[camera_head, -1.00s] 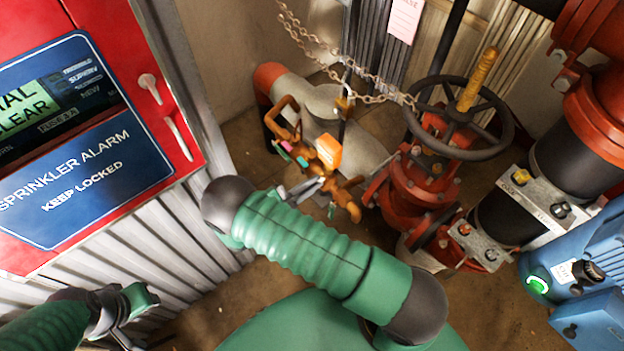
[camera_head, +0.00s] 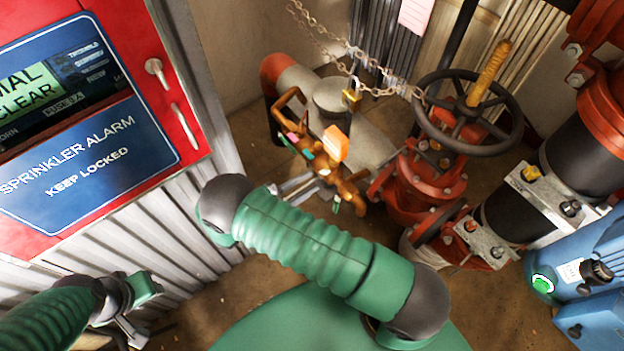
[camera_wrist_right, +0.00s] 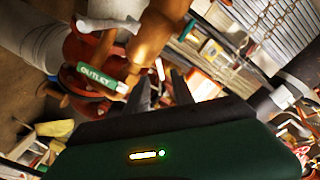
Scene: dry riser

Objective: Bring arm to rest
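My right arm, in green sleeving, crosses the middle of the head view. Its gripper (camera_head: 293,186) is partly hidden behind the arm's dark end, close to the orange-brown valve pipework (camera_head: 325,165). In the right wrist view, the two dark fingers of this gripper (camera_wrist_right: 160,90) stand apart with nothing seen between them.
A red sprinkler alarm cabinet (camera_head: 190,165) stands at the left. A dark handwheel (camera_head: 508,125) on a red valve (camera_head: 425,180) is right of the orange-brown pipework, with a chain (camera_head: 345,50) above. A blue unit (camera_head: 600,265) is at the right. Some floor (camera_head: 245,285) is bare.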

